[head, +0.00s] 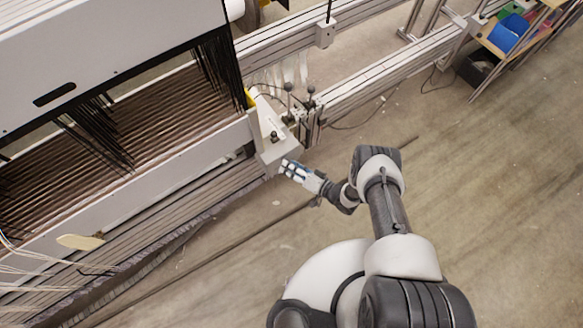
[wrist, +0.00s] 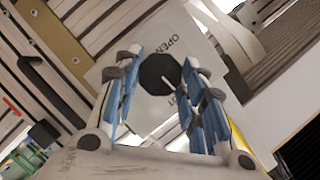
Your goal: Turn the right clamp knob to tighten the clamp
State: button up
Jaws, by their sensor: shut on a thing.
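In the wrist view, the right clamp knob (wrist: 158,74) is a dark, many-sided knob with a light line on its face. It sits on a pale plate (wrist: 120,43) printed with "OPEN" and another word partly hidden. My gripper (wrist: 159,66) has its blue-padded fingers on both sides of the knob, shut on it. In the head view, my gripper (head: 287,168) reaches the pale end block (head: 278,150) at the right end of the loom. The knob cannot be made out there.
The loom frame (head: 100,206) with dark warp bundles fills the left. Metal rails (head: 375,84) run to the upper right, with small black-knobbed posts (head: 289,88) near the end block. A shelf with a blue bin (head: 507,35) stands far right.

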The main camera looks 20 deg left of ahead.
jog(key=shift+w, duration=0.1)
dwell(0.3)
jog(key=o, duration=1.1)
jog(key=shift+c, duration=0.2)
jog(key=v, duration=1.2)
